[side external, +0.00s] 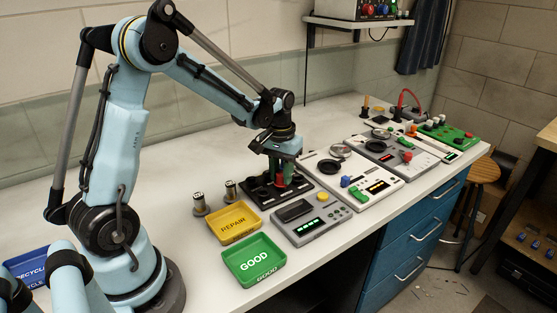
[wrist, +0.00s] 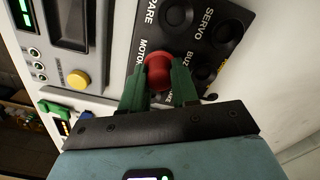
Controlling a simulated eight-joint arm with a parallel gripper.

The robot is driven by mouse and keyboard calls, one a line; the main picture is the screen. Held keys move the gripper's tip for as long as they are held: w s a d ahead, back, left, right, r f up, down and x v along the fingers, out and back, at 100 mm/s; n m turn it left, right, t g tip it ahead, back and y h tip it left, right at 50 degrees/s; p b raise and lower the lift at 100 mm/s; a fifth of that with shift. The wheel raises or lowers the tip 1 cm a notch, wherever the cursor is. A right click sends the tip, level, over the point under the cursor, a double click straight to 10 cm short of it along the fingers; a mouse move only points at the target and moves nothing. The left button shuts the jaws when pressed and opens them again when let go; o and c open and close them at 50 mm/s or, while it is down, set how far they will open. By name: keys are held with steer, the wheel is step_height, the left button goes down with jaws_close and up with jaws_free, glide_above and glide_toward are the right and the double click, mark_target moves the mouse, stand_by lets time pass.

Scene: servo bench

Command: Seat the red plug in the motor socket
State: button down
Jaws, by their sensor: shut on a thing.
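My gripper (side external: 281,180) reaches down over the black socket panel (side external: 250,190). Its green fingers are shut on the red plug (side external: 280,181). In the wrist view the red plug (wrist: 158,70) sits between the fingertips, beside the MOTOR label on the socket panel (wrist: 228,10). The motor socket itself is hidden under the plug and fingers, so I cannot tell whether the plug is in it or just above it. Dark round sockets lie by the SERVO and buzzer labels.
The yellow REPAIR tray (side external: 217,236) and green GOOD tray (side external: 231,274) lie left and in front of the panel. A grey device (side external: 330,227) with a yellow button stands close in front. Two metal posts (side external: 200,204) stand left. More devices (side external: 352,178) line the bench rightward.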

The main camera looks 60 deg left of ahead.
steer(key=shift+f, duration=0.1)
steer(key=c, duration=0.8)
jaws_free()
steer(key=shift+r, duration=2.55)
steer(key=shift+r, duration=2)
